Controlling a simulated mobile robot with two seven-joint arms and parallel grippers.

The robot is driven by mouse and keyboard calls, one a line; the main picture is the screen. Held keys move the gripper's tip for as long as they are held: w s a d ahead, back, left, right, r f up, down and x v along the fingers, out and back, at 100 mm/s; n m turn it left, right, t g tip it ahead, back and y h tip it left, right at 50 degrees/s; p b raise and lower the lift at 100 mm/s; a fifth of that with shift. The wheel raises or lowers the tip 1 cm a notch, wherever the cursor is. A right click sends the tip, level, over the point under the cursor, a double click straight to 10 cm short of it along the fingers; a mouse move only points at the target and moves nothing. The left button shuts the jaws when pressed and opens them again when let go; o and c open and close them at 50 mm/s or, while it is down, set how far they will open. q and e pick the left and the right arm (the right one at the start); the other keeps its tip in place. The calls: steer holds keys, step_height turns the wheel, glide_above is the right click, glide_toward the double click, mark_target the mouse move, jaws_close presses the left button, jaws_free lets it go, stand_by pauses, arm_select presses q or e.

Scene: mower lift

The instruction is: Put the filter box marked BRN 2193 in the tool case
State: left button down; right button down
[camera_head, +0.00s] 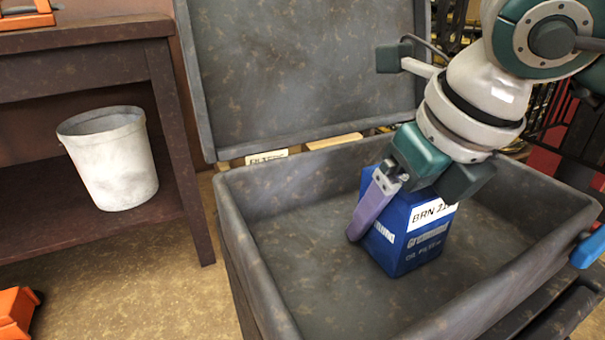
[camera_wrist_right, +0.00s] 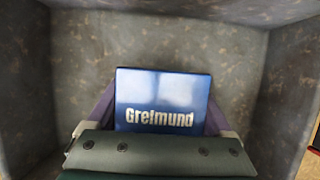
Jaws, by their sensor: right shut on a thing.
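The blue filter box (camera_head: 408,238), with a white label reading "BRN 21..", is inside the open grey tool case (camera_head: 255,182). The rest of its number is hidden by my gripper. My right gripper (camera_head: 395,205) is shut on the box from above, with one purple finger along its left side. In the right wrist view, the box (camera_wrist_right: 163,100) reads "Greimund" and sits between the two fingers (camera_wrist_right: 160,112), with the case walls around it. I cannot tell whether the box touches the case floor.
The case lid (camera_head: 300,70) stands open at the back. A white bucket (camera_head: 110,160) stands on a brown shelf at the left. Orange objects (camera_head: 16,310) are at the left edge. The case floor left of the box is clear.

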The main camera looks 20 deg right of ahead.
jaws_free()
steer(key=shift+r, duration=0.25)
steer(key=p+v, duration=0.4)
steer(key=v, duration=0.7)
steer(key=shift+s+r+p, duration=0.2)
steer(key=shift+p, duration=0.1)
